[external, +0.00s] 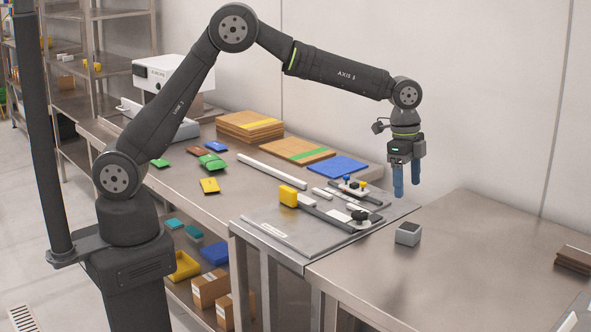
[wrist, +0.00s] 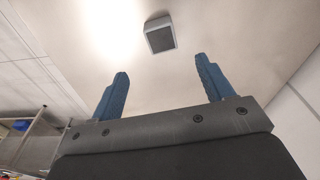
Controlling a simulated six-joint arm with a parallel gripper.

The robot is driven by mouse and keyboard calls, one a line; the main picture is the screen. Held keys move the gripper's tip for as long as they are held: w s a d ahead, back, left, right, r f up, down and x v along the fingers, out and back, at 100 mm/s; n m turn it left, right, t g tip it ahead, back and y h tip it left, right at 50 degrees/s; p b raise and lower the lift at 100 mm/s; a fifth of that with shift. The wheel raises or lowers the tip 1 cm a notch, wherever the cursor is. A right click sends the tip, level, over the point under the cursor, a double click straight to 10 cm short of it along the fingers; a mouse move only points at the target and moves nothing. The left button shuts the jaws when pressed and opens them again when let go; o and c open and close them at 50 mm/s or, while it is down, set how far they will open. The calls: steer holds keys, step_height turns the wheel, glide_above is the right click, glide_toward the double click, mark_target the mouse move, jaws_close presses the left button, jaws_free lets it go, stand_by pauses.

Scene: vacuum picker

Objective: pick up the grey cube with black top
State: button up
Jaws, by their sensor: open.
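The grey cube with black top (external: 408,234) sits on the bare steel table at the right in the external view, near the edge of the fixture plate. In the wrist view the cube (wrist: 160,35) appears at the top middle, beyond the fingertips and between their lines. My gripper (external: 406,194) has two blue fingers pointing down, apart and empty. It hangs above the table near the cube and touches nothing. In the wrist view the fingers of my gripper (wrist: 161,66) stand wide apart with nothing between them.
A fixture plate (external: 283,236) with a yellow block (external: 288,196), rails and knobs lies left of the cube. A blue mat (external: 337,167) and wooden boards (external: 298,150) lie behind. Dark brown slabs (external: 573,259) lie at the far right. The table (external: 470,255) around the cube is clear.

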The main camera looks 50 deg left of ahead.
mark_target(409, 227)
steer(key=f, duration=0.4)
steer(key=d+f, duration=0.1)
steer(key=f, duration=0.7)
steer(key=shift+w+d+f, duration=0.25)
steer(key=shift+d+f, duration=0.1)
steer(key=shift+f, duration=0.05)
steer(key=c, duration=1.1)
